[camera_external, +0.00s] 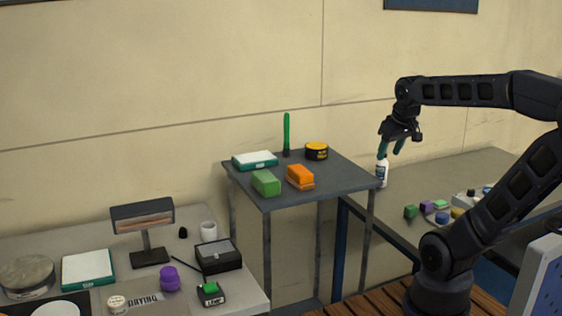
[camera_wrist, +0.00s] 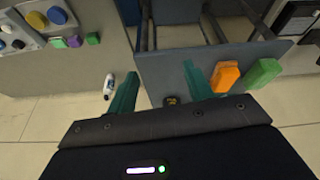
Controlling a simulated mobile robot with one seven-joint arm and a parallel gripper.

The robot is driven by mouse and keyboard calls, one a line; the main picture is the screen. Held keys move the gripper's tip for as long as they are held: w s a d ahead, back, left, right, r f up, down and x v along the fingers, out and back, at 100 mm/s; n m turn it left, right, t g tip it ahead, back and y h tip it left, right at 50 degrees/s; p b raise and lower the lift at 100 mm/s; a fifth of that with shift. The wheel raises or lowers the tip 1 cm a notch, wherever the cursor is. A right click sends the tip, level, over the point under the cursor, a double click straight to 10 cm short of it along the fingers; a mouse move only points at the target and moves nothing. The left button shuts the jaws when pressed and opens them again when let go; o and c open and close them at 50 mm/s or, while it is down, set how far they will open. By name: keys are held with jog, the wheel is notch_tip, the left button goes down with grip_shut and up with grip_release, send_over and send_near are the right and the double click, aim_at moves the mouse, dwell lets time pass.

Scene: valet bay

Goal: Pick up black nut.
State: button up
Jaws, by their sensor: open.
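My gripper (camera_external: 391,149) is open and empty, raised in the air near the right edge of the grey stand. Its two teal fingers (camera_wrist: 160,70) are spread apart in the wrist view. A small dark lump (camera_external: 183,232) stands on the left table beside a white cup, far from my gripper. Another small black piece (camera_wrist: 18,44) sits on a pale tray at the upper left of the wrist view; a dark spot (camera_external: 471,192) shows on the right table in the external view. These are too small to tell which is the black nut.
The grey stand (camera_external: 335,178) carries an orange block (camera_external: 300,177), a green block (camera_external: 266,182), a black-and-yellow tin (camera_external: 316,151) and a green upright tool (camera_external: 287,135). A white bottle (camera_external: 382,172) stands below my gripper. Several coloured pieces lie on the right table (camera_external: 405,185).

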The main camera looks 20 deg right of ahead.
jog(key=w+a+n+g, duration=0.2)
jog(key=w+a+n, duration=0.8)
jog(key=w+a, duration=1.45)
jog(key=n+g, duration=0.2)
jog(key=n, duration=0.6)
send_over(179, 235)
notch_tip(179, 235, down, 21)
jog(key=f, duration=0.6)
jog(key=w+f, duration=0.1)
jog(key=f, duration=0.2)
jog(key=shift+w+d+f, duration=0.1)
jog(key=shift+d+f, duration=0.1)
jog(key=shift+f, duration=0.15)
jog(key=shift+c, duration=0.2)
jog(key=c, duration=1)
